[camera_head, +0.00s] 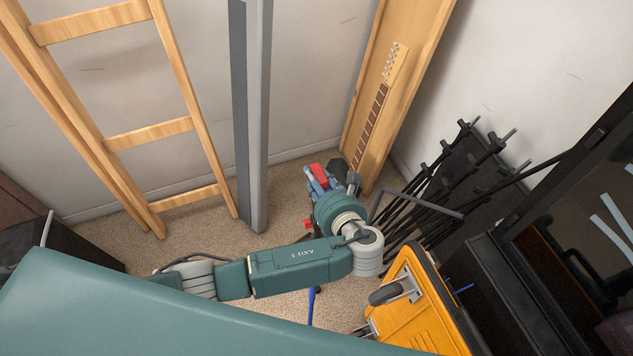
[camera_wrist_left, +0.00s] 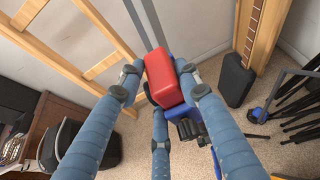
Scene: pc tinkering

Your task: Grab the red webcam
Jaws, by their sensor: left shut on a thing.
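The red webcam (camera_wrist_left: 163,78) shows in the left wrist view as a rounded red block between the fingers of my left gripper (camera_wrist_left: 157,82). The fingers are blue with dark joints and are closed around it. In the head view my left gripper (camera_head: 327,182) is at the middle, in front of the guitar neck, and the red webcam (camera_head: 319,173) shows in part among its fingers. The fingers hide some of the webcam's sides. My right gripper is not in view.
A wooden ladder (camera_head: 163,133) leans at the left wall beside a grey metal post (camera_head: 252,120). A guitar neck (camera_head: 374,115) stands in a wooden case behind. Black stands (camera_head: 430,185) lie at right, with an orange wheeled case (camera_head: 415,300) nearer. Carpet shows between.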

